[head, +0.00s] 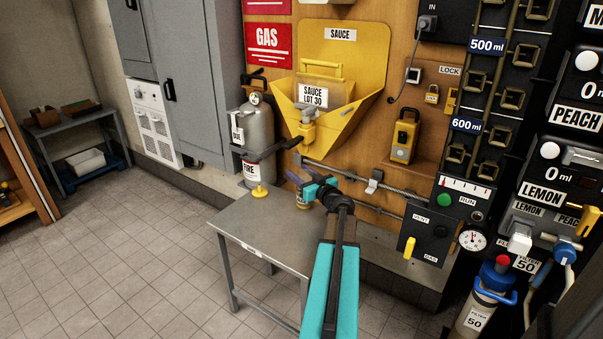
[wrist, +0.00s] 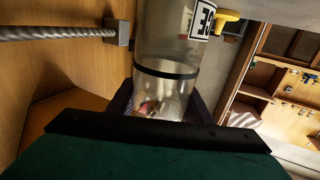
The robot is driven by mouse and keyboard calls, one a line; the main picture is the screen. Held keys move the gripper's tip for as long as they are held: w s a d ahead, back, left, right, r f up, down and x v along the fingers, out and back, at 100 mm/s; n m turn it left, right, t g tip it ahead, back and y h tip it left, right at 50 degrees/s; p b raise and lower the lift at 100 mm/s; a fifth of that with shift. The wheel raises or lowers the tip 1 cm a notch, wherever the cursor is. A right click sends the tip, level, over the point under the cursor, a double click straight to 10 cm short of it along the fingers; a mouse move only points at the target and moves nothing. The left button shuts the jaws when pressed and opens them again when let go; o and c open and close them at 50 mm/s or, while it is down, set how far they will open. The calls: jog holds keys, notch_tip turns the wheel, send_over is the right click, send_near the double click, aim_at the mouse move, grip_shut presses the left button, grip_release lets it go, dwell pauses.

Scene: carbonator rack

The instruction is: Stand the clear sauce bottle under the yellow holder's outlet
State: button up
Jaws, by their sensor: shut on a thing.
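The yellow holder (head: 345,50) is on the wooden wall, with a "SAUCE LOT 30" label and a yellow outlet (head: 307,134) at its lower tip. My gripper (head: 303,182) is below the outlet in the head view, over the far part of the grey table. In the wrist view my gripper (wrist: 162,100) is shut on the clear sauce bottle (wrist: 160,48), which has a black band and a white label. In the head view my gripper and arm mostly hide the bottle. I cannot tell whether its base touches the table.
A metal rail (head: 345,174) runs along the wall behind my gripper. A black valve box (head: 428,240) is to the right.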

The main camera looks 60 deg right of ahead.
jog(key=shift+f+b, duration=0.15)
jog(key=shift+b, duration=0.2)
jog(key=o, duration=1.3)
jog(key=shift+r+p, duration=0.25)
jog(key=shift+p, duration=0.2)
jog(key=v, duration=1.2)
jog(key=shift+f, duration=0.1)
